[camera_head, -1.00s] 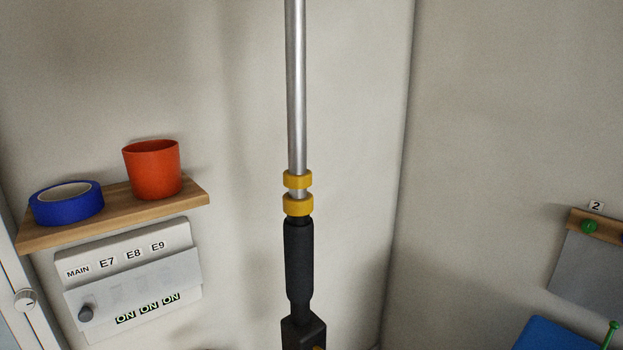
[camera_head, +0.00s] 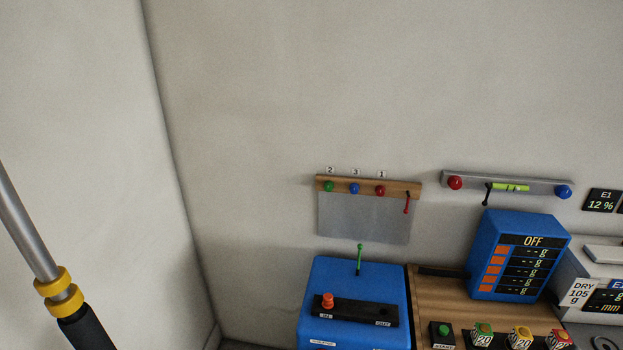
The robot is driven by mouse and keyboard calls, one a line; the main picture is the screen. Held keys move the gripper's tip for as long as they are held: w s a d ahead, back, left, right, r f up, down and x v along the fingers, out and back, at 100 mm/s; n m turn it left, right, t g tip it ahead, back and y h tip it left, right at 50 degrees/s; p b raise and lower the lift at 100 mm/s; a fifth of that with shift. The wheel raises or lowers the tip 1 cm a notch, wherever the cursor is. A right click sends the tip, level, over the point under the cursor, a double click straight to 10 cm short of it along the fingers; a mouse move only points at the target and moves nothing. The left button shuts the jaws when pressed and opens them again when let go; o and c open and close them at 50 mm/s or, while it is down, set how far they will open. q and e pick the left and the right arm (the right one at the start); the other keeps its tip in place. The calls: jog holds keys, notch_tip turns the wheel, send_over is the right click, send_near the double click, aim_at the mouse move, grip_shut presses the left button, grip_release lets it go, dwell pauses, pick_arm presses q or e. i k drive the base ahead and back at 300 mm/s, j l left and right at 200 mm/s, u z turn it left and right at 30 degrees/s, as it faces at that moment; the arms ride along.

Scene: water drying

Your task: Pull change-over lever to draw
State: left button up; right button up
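A blue box (camera_head: 313,285) stands low against the wall, in the lower middle of the head view. A black panel (camera_head: 355,312) on its top carries an orange-red knob (camera_head: 327,300) at the left end. Small white labels sit near both ends of the panel, too small to read surely. A thin green lever (camera_head: 359,260) stands nearly upright at the back of the box. I cannot tell for certain which of the two is the change-over lever. Neither gripper is in view.
A wooden rail (camera_head: 343,186) with coloured knobs and a red lever (camera_head: 407,203) hangs above the box. A blue display unit (camera_head: 519,255) reading OFF stands right, behind several coloured buttons. A metal pole (camera_head: 27,232) slants at the left edge. The wall between is bare.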

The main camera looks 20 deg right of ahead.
aim_at(360, 247)
jog(key=z, duration=1.1)
